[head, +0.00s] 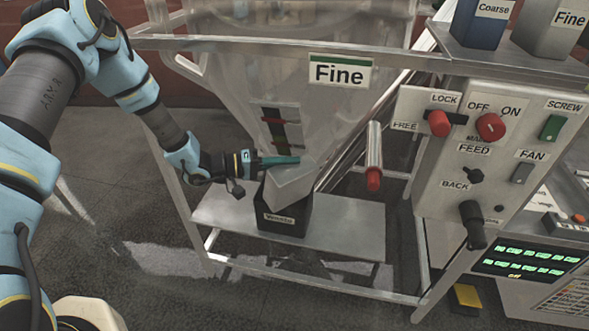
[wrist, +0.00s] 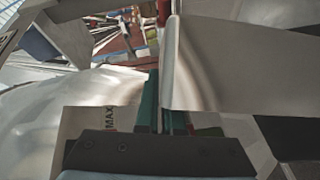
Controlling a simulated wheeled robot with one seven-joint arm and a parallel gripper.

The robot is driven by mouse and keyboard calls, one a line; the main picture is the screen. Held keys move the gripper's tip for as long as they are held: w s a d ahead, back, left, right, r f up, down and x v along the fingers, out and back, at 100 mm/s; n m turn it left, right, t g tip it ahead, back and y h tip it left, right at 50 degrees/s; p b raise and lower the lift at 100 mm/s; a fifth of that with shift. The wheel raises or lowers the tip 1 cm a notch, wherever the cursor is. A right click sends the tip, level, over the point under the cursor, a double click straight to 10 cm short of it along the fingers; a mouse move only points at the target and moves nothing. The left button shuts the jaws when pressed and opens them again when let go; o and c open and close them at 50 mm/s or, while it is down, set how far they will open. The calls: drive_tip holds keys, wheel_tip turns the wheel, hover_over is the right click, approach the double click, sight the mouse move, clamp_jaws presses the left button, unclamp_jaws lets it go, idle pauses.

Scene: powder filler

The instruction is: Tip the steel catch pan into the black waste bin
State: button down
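The steel catch pan (head: 292,187) is steeply tilted over the black waste bin (head: 283,221) in the head view, with its low corner at or just inside the bin's mouth. My gripper (head: 296,160), with teal fingers, is shut on the pan's upper edge. In the wrist view my gripper (wrist: 163,90) has the pan wall between its fingers, and the pan's grey face (wrist: 245,62) fills the right side. The pan's inside and any powder cannot be made out. The bin stands upright; the pan hides part of its opening.
The bin stands on a low steel shelf (head: 345,245) under the clear hopper (head: 300,45) marked Fine. A red-tipped handle (head: 373,178) is to the right of the pan. The control panel (head: 455,185) is further right. Bare shelf shows on both sides of the bin.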

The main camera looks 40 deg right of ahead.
drive_tip(key=shift+w+d+f+n+g+h+b, duration=0.1)
drive_tip(key=shift+w+d+n+g+h+b, duration=0.1)
drive_tip(key=shift+w+n+b, duration=0.4)
drive_tip(key=shift+w+d+f+n+g+h+b, duration=0.1)
drive_tip(key=shift+w+n+g+h+b, duration=0.1)
drive_tip(key=shift+w+n, duration=0.65)
drive_tip(key=shift+w+d+f+n+g+h+b, duration=0.15)
drive_tip(key=shift+w+n+b, duration=0.25)
drive_tip(key=shift+w, duration=0.65)
idle(1.2)
